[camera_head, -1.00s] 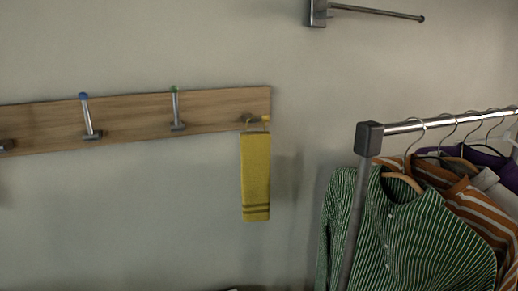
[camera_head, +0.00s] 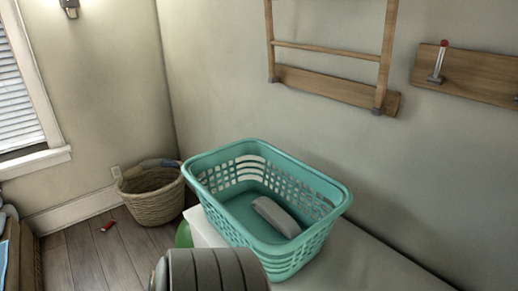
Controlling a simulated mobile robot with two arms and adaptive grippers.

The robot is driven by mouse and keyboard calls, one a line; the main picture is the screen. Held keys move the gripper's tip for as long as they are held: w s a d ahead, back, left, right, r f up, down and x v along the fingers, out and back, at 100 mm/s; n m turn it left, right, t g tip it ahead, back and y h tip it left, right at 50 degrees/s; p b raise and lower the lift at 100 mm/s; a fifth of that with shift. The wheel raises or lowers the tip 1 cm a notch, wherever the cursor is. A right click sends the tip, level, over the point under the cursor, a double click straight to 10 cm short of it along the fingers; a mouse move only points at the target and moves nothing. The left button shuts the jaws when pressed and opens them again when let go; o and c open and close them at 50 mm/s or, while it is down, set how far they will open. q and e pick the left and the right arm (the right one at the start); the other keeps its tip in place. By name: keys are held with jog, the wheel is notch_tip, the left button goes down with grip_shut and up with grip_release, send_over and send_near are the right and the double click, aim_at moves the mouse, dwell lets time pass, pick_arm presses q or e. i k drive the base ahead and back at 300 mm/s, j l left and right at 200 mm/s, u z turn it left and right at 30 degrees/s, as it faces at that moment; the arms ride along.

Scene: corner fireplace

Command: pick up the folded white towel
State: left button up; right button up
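A pale grey-white, rounded, folded-looking bundle (camera_head: 272,214) lies on the floor of a teal laundry basket (camera_head: 335,205). It is the only thing I see that fits the folded white towel, though its cloth texture is not clear. It lies at a slant, with the basket's slatted walls around it. The basket stands upright on a white surface (camera_head: 370,262) against the wall. Neither of my grippers shows in the head view.
A woven basket (camera_head: 152,205) stands on the wood floor in the corner, with a small red object (camera_head: 109,226) nearby. A ribbed dark grey form (camera_head: 210,272) rises at the bottom edge, before the teal basket. A wooden rack (camera_head: 330,85) and hook board (camera_head: 470,76) hang above.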

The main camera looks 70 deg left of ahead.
aim_at(277, 219)
jog(key=k+u, duration=0.1)
jog(key=u, duration=0.4)
jog(key=k+u, duration=0.1)
jog(key=u, duration=0.35)
jog(key=k+j+u, duration=0.1)
jog(key=u, duration=0.4)
jog(key=k+l+u, duration=0.1)
jog(key=l+u, duration=0.3)
jog(key=k+l+u, duration=0.1)
jog(key=u, duration=0.3)
jog(key=l, duration=0.15)
